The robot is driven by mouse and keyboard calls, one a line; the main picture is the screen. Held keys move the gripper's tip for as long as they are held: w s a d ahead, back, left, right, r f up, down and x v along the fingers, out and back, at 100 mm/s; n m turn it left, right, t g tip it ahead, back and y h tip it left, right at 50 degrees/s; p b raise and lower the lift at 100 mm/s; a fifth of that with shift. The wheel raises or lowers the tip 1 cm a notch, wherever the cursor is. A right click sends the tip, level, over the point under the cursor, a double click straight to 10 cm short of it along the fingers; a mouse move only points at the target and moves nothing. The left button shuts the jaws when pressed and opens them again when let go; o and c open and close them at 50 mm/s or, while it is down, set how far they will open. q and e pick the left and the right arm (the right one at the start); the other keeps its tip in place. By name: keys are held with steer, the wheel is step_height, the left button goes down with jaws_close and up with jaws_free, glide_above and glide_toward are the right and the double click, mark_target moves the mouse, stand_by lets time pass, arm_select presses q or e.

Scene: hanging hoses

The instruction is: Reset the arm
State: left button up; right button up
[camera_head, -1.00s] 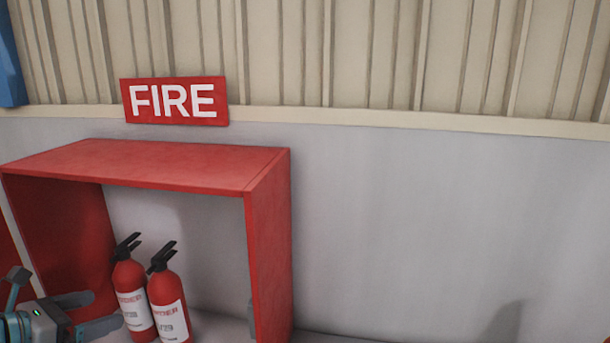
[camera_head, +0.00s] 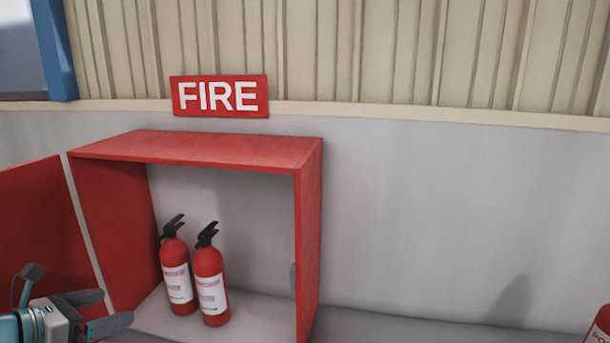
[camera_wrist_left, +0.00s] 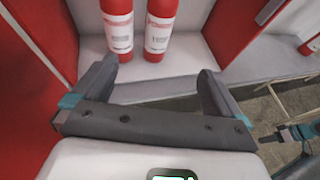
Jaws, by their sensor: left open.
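My left gripper (camera_head: 117,310) is at the lower left of the head view, in front of the red cabinet. Its two dark fingers are apart and empty. In the left wrist view the left gripper (camera_wrist_left: 155,80) shows its fingers spread wide, with nothing between them. Beyond the fingertips stand two red fire extinguishers with white labels. The left extinguisher (camera_head: 177,275) and the right extinguisher (camera_head: 211,287) stand upright inside the cabinet, apart from the gripper. They also show in the left wrist view, cut off at the top.
The open red cabinet (camera_head: 310,250) stands against the grey wall under a red FIRE sign (camera_head: 220,96). Its red door (camera_head: 40,220) is swung out to the left. Another red extinguisher (camera_head: 601,325) is partly visible at the lower right. The wall right of the cabinet is bare.

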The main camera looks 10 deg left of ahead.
arm_select(q)
steer(key=w+d+f+m+g+h, duration=0.2)
steer(key=w+d+f+g+h, duration=0.15)
steer(key=d+f, duration=0.55)
steer(key=s+d+f+m+g+h, duration=0.1)
steer(key=s+d+f+m+g, duration=0.35)
steer(key=d+f, duration=1)
steer(key=s+d+f+m+g+y, duration=0.2)
steer(key=s+d+f+m, duration=0.2)
steer(key=s+f+m, duration=0.4)
steer(key=s+d+f+m+g+y, duration=0.2)
steer(key=s+d+f+m+y, duration=0.1)
steer(key=s+f+m, duration=0.5)
steer(key=s+d+m+p, duration=0.1)
steer(key=s+m, duration=0.2)
steer(key=m, duration=0.4)
steer(key=shift+f, duration=0.3)
